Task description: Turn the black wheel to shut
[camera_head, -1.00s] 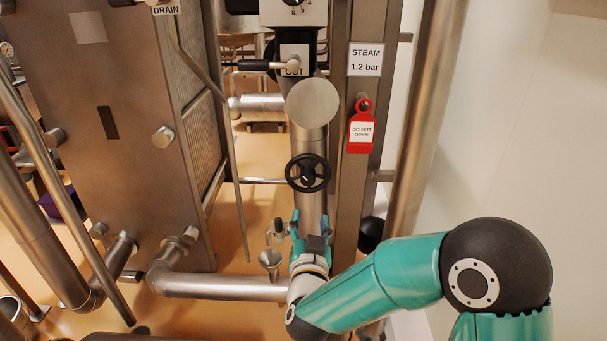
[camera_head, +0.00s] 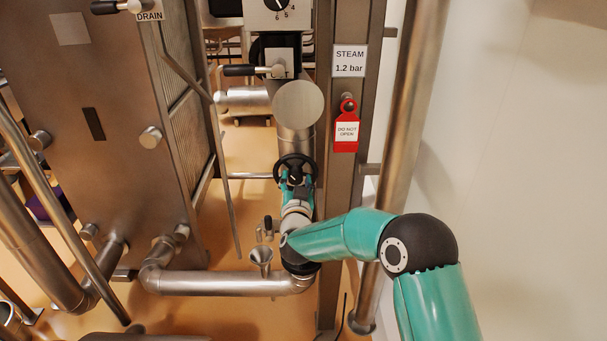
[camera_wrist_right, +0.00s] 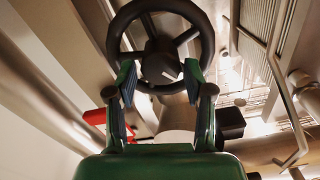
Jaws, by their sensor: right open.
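The black wheel (camera_head: 295,162) sits on the vertical steel pipe below a round steel cap. In the right wrist view the black wheel (camera_wrist_right: 143,10) shows its rim, spokes and hub ahead of the fingers. My right gripper (camera_head: 295,180) is at the wheel, overlapping its lower part in the head view. In the right wrist view my right gripper (camera_wrist_right: 159,82) is open, its two fingertips on either side of the hub and lower rim. I cannot tell whether they touch it. My left gripper is not in view.
A red "DO NOT OPEN" tag (camera_head: 346,131) hangs on the post under the STEAM sign (camera_head: 349,60). A black-handled lever (camera_head: 245,70) is above the wheel. A small funnel (camera_head: 261,258) stands left of my right arm, above a horizontal pipe (camera_head: 215,283).

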